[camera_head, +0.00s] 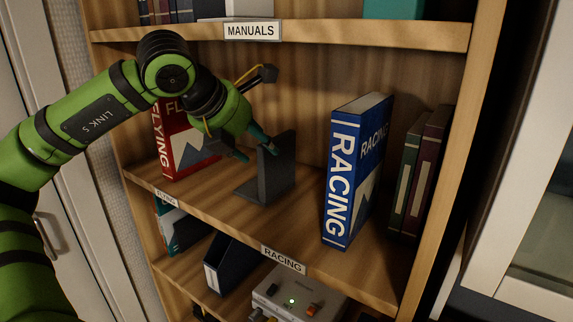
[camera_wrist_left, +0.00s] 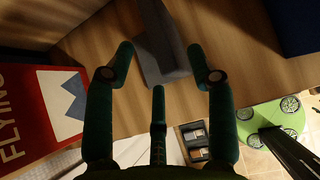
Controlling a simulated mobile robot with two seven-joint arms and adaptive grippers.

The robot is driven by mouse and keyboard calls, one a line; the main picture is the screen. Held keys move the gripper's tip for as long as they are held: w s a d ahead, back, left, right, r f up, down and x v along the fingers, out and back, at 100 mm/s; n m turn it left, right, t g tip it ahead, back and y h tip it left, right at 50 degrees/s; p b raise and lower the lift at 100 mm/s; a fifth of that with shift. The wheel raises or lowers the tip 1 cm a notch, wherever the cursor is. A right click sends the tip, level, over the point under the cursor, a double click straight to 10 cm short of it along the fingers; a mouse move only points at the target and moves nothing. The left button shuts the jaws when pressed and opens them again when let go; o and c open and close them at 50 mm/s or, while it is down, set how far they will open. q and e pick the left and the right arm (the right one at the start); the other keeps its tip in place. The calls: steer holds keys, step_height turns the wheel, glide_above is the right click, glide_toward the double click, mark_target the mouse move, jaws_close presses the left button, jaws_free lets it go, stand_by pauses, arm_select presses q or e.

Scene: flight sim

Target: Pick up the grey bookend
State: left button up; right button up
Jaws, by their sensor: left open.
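The grey bookend (camera_head: 278,172) stands on the middle shelf, its upright plate to the right and its flat foot to the left. It also shows in the left wrist view (camera_wrist_left: 160,45), between and beyond my fingertips. My left gripper (camera_head: 256,148) is open with its fingers spread, at the upper part of the bookend. In the left wrist view my left gripper (camera_wrist_left: 162,70) has one finger on each side of the bookend and a third below. Nothing is clearly gripped, and I cannot tell whether any finger touches it. My right gripper is not in view.
A red FLYING book (camera_head: 178,148) stands just left, behind my arm. A blue RACING book (camera_head: 345,180) stands to the right, with a clear stretch of shelf between it and the bookend. Dark books (camera_head: 420,170) stand farther right. The MANUALS shelf (camera_head: 350,35) is overhead.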

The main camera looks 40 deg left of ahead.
mark_target(268, 158)
arm_select(q)
steer(key=shift+w+d+f+p, duration=0.1)
steer(key=shift+w+f+p, duration=0.15)
steer(key=shift+f+p, duration=0.25)
steer(key=shift+w+d+f+p, duration=0.1)
steer(key=shift+w+f+p, duration=0.1)
steer(key=shift+f+p, duration=0.2)
steer(key=p+x, duration=0.1)
steer(key=x, duration=0.2)
steer(key=shift+a, duration=0.1)
steer(key=shift+w+a+f, duration=0.1)
steer(key=shift+w+f, duration=0.15)
steer(key=shift+f, duration=0.1)
jaws_close()
steer(key=shift+r, duration=0.15)
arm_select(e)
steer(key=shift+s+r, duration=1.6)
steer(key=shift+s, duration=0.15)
